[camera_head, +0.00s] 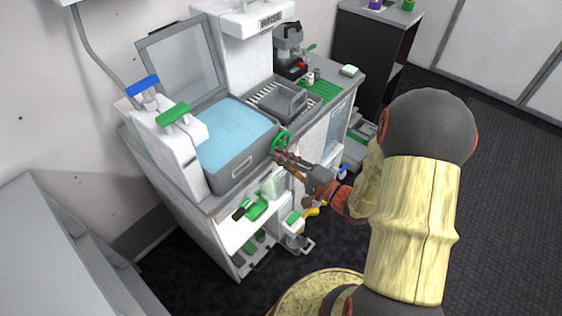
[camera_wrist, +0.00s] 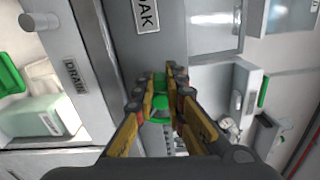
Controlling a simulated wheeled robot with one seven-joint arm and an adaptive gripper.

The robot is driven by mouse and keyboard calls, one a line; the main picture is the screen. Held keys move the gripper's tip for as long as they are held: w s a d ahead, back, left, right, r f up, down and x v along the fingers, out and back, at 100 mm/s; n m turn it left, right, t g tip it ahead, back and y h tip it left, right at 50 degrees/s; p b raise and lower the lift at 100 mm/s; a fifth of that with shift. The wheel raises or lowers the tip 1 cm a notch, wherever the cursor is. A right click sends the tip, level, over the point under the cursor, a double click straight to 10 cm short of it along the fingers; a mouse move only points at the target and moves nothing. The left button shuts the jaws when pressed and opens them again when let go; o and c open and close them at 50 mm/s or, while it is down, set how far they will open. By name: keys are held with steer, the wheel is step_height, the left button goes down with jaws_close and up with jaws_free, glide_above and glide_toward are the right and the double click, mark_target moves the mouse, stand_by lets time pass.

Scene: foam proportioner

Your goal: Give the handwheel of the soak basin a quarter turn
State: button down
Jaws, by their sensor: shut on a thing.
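The soak basin (camera_head: 240,172) is a grey box of light blue liquid on the counter, with its clear lid standing open behind it. Its green handwheel (camera_head: 281,140) is on the basin's front right side. My gripper (camera_head: 279,156) reaches in from the right and is at the wheel's lower part. In the wrist view my gripper (camera_wrist: 167,85) has its fingers on both sides of the green handwheel (camera_wrist: 157,100) and is shut on it. The fingers hide part of the wheel. A label ending in "AK" (camera_wrist: 147,14) is on the basin front.
A panel marked "DRAIN" (camera_wrist: 75,75) is beside the basin front. A grey lidded tray (camera_head: 284,102) and a green mat (camera_head: 322,90) are to the right.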

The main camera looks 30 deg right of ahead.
steer(key=shift+f+n+b, duration=0.35)
steer(key=shift+n+b, duration=0.2)
steer(key=shift+n, duration=0.05)
steer(key=c, duration=1.8)
jaws_free()
steer(key=shift+c, duration=0.2)
steer(key=shift+r, duration=0.1)
steer(key=v, duration=1.2)
